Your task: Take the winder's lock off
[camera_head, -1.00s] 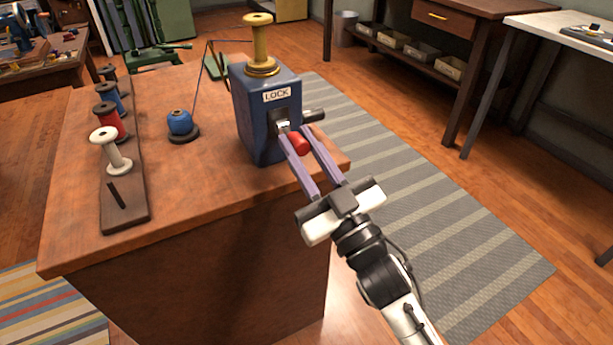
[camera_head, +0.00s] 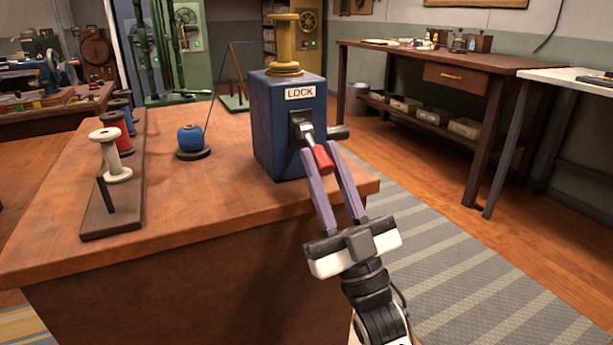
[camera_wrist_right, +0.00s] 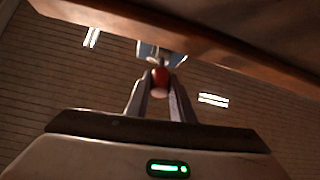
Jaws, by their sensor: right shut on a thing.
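The winder (camera_head: 278,128) is a blue box on the near right corner of the wooden bench, with a white LOCK label (camera_head: 300,92) on its front. Under the label, a lock lever with a silver shaft and a red grip (camera_head: 323,159) comes out of a dark plate and slants down to the right. My right gripper (camera_head: 321,150) is shut on the red grip, one purple finger on each side. The right wrist view shows the red grip (camera_wrist_right: 160,76) between the fingertips. A yellow spool (camera_head: 285,45) stands on top of the winder. My left gripper is out of view.
A dark crank handle (camera_head: 338,132) sticks out at the winder's right side, close to my fingers. A blue yarn ball (camera_head: 191,139) and a rack (camera_head: 112,222) of several spools stand left on the bench. Open floor with a striped rug (camera_head: 440,260) lies right.

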